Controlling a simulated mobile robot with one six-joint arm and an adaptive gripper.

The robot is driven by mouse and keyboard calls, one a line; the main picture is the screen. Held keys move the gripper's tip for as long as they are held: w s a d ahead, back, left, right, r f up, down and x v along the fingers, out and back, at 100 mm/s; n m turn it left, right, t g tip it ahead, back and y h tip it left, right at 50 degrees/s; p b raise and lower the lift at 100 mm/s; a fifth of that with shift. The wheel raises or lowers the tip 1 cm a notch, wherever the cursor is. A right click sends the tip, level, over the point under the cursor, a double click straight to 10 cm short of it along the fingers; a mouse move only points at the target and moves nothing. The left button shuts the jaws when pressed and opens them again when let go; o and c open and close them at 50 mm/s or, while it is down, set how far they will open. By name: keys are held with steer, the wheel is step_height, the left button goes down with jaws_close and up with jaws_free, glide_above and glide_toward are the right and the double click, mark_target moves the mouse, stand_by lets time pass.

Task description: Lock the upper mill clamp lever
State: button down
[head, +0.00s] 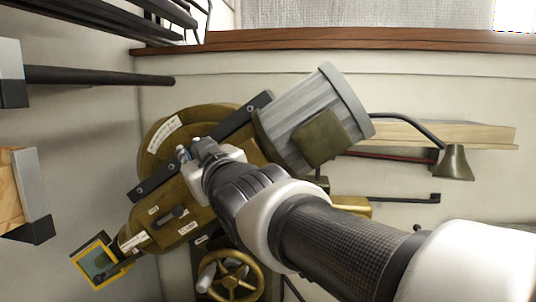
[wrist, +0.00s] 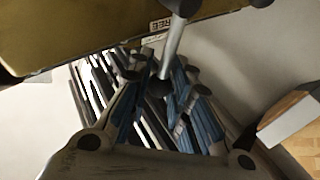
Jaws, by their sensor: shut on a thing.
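The upper mill clamp lever (wrist: 173,48) is a short silver rod in the wrist view. It runs down from a dark hub at the top edge to a black knob. My gripper (wrist: 160,80) has its blue-padded fingers closed in around the knob end of the lever. In the head view my gripper (head: 190,152) is at the olive mill head (head: 180,208), on its upper side. My wrist and fingers largely hide the lever there, so its exact angle cannot be told from that view.
A grey ribbed motor (head: 315,115) stands right of my gripper. A brass handwheel (head: 233,276) is below, and a yellow-framed guard (head: 97,264) is at lower left. Dark bars (head: 100,76) reach in from the left.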

steer(key=b, duration=0.2)
steer(key=shift+d+f+m+t+b, duration=0.2)
steer(key=shift+d+m+t+b, duration=0.1)
steer(key=shift+m, duration=0.1)
steer(key=d+m+t+b, duration=0.1)
steer(key=b, duration=0.2)
steer(key=d+m+t+b, duration=0.1)
steer(key=m+b, duration=0.1)
steer(key=b, duration=0.2)
steer(key=shift+d+r+y, duration=0.1)
steer(key=shift+r+y, duration=0.2)
steer(key=c, duration=1.7)
jaws_free()
steer(key=shift+s, duration=0.15)
